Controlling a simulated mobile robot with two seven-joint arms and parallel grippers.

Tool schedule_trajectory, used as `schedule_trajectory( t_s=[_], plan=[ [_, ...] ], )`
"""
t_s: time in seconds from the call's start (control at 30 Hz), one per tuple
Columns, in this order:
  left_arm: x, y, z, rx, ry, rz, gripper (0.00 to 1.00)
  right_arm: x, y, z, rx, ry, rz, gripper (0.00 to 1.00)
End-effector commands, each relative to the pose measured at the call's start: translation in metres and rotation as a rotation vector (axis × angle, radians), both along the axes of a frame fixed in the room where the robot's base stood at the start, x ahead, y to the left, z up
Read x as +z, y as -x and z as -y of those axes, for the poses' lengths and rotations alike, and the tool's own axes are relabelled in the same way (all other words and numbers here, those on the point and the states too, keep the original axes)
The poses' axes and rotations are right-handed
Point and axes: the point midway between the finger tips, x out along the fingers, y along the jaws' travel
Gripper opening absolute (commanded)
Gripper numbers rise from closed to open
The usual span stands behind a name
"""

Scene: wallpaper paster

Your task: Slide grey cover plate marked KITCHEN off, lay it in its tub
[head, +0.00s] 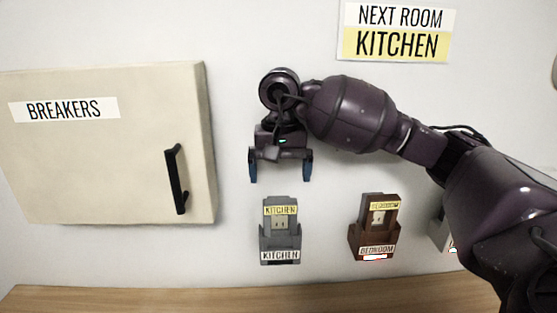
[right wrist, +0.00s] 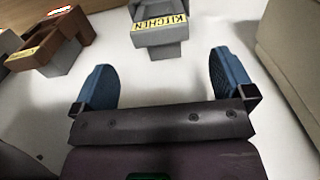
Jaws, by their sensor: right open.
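The grey cover plate (head: 271,202) with a yellow KITCHEN label is upright on the wall, with socket holes showing just below the label. Its grey tub (head: 295,243), with a white KITCHEN label, is directly below; I cannot tell how the two meet. My right gripper (head: 280,178) is open and empty, pointing down just above the plate, its blue fingers apart. In the right wrist view (right wrist: 165,76) the fingers are spread, and the grey plate (right wrist: 162,39) lies ahead between them, its label upside down. My left gripper is not in view.
A brown BEDROOM plate (head: 373,199) and tub (head: 357,238) are to the right. A partly hidden grey thing (head: 438,235) is behind my right arm. A cream BREAKERS cabinet (head: 140,150) with a black handle (head: 177,180) juts out at left. A sign (head: 397,31) reads NEXT ROOM KITCHEN. A wooden surface (head: 150,300) runs below.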

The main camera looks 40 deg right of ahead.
Motion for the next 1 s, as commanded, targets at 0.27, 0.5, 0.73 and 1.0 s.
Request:
schedule_trajectory(
  t_s=[0.27, 0.5, 0.73, 1.0],
  plan=[
    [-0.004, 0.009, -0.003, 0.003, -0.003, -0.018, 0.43, -0.013, 0.000, 0.001, 0.003, 0.004, -0.001, 1.00],
    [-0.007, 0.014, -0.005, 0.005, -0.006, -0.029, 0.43, -0.050, 0.001, 0.001, 0.001, 0.003, -0.002, 1.00],
    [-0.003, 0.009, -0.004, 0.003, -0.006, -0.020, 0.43, -0.084, 0.001, 0.000, 0.002, 0.004, -0.001, 1.00],
    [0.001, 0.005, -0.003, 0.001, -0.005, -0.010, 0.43, -0.105, 0.000, 0.000, 0.002, 0.003, 0.001, 1.00]
  ],
)
